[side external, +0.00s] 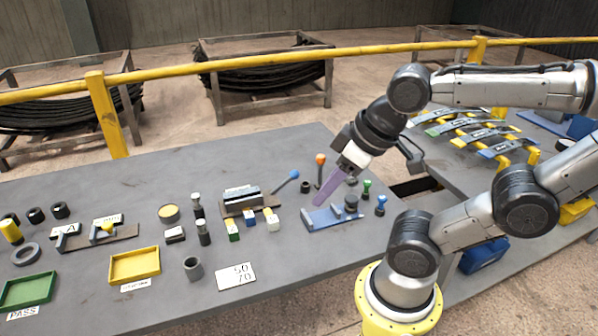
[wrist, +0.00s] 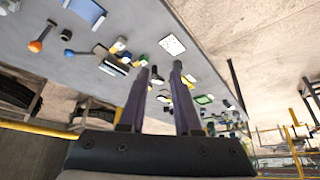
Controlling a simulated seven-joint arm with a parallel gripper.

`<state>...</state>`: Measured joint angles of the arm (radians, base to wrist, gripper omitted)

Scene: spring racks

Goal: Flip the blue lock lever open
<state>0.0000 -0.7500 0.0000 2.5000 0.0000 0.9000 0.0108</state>
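A blue lever (side external: 286,181) with a round blue end slants up to the right from a brown-based clamp fixture (side external: 240,203) near the middle of the bench. My gripper (side external: 318,202) has purple fingers and hangs right of the lever, in front of the orange-knobbed lever and above or beside a blue plate (side external: 322,221) in the picture. Its exact height is unclear. In the wrist view my gripper (wrist: 162,69) has its two fingers apart, with nothing held between them.
An orange-knobbed lever (side external: 320,160) stands behind my fingers. Green (side external: 367,187) and blue (side external: 381,202) knobs stand to the right. Small coloured blocks (side external: 252,226) sit before the clamp. A white card (side external: 236,275) lies on the front bench. The back bench is mostly clear.

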